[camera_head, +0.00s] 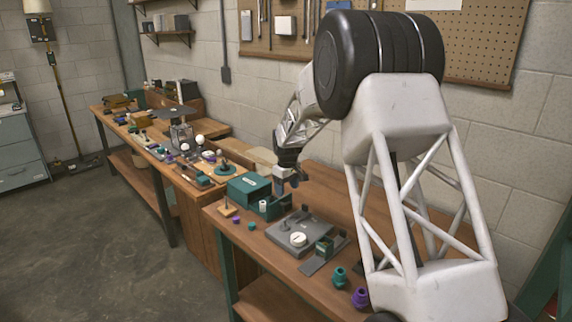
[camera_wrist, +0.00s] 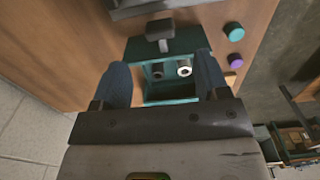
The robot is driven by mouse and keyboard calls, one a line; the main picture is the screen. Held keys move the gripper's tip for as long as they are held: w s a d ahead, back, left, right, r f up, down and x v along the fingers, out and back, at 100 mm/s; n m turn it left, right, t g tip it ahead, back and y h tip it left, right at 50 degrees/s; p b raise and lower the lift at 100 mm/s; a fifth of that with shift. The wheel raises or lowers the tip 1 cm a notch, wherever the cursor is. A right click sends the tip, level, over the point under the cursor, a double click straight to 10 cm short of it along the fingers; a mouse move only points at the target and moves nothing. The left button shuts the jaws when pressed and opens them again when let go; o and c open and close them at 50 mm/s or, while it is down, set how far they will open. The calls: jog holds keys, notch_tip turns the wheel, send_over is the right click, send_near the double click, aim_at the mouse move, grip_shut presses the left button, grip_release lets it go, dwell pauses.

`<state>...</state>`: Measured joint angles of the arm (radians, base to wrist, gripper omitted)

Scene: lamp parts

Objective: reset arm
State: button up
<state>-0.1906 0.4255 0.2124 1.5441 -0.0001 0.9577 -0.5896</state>
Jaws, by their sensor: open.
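My gripper (camera_head: 290,182) hangs over the wooden workbench (camera_head: 330,185), near the teal box. In the wrist view my gripper (camera_wrist: 164,78) shows two blue-grey fingers spread wide apart, with nothing clasped between them. The teal box (camera_head: 249,190) stands on the bench just left of my gripper. In the wrist view a teal open holder (camera_wrist: 155,92) with a white ring-shaped part (camera_wrist: 184,71) lies below and between the fingers, apart from them. A dark block (camera_wrist: 159,30) shows just beyond it.
A grey plate (camera_head: 290,229) with a white round part (camera_head: 298,239) lies in front. A teal part (camera_head: 339,277) and a purple part (camera_head: 360,298) stand near the front edge. Small purple (camera_head: 236,219) and teal (camera_head: 251,226) pieces lie at the left edge. Another cluttered bench (camera_head: 125,118) extends behind.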

jog(key=s+d+r+m, duration=0.2)
jog(key=s+d+r, duration=0.3)
jog(key=s, duration=0.4)
jog(key=s+d+r+m+t, duration=0.1)
jog(key=s+d+r, duration=0.2)
jog(key=s+r, duration=0.55)
jog(key=s+d+r+m, duration=0.2)
jog(key=s+d+r, duration=0.25)
jog(key=s, duration=0.65)
jog(key=s+d+f+m, duration=0.1)
jog(key=s+d+m, duration=0.1)
jog(key=s, duration=1.4)
jog(key=s+d+f+m+t, duration=0.1)
jog(key=s+d+m, duration=0.1)
jog(key=s, duration=1.4)
jog(key=shift+s+d+t, duration=0.15)
jog(key=shift+d+t, duration=0.15)
jog(key=shift+d, duration=0.35)
